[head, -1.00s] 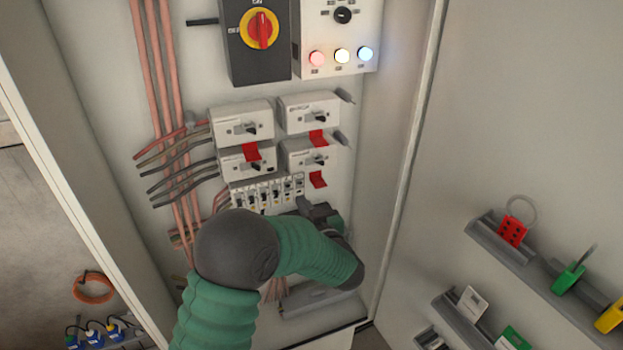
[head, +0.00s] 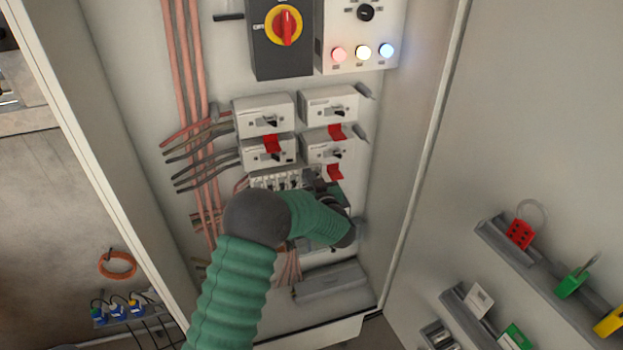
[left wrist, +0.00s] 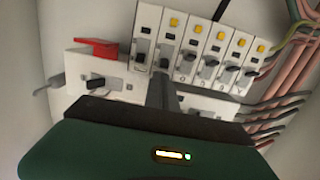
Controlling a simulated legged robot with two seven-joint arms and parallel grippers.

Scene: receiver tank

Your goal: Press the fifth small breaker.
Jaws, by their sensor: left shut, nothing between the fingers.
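The row of small white breakers (head: 275,181) sits below the larger switch boxes in the cabinet; my left gripper hides its right end in the head view. In the left wrist view the breakers (left wrist: 205,50) show turned around, each with a dark lever, most with a yellow button visible. My left gripper (head: 318,187) is shut and empty at the right part of the row. In the left wrist view its fingertips (left wrist: 160,78) overlap the lower part of the second breaker from the left. I cannot tell whether they touch it. My right gripper is out of view.
Switch boxes (head: 263,115) with red tabs (head: 335,172) stand just above the row. A red-yellow rotary switch (head: 285,25) and lit lamps (head: 364,52) are higher. Pink cables (head: 185,80) run at the left. The cabinet's right wall and a grey trunking (head: 330,281) bound the space.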

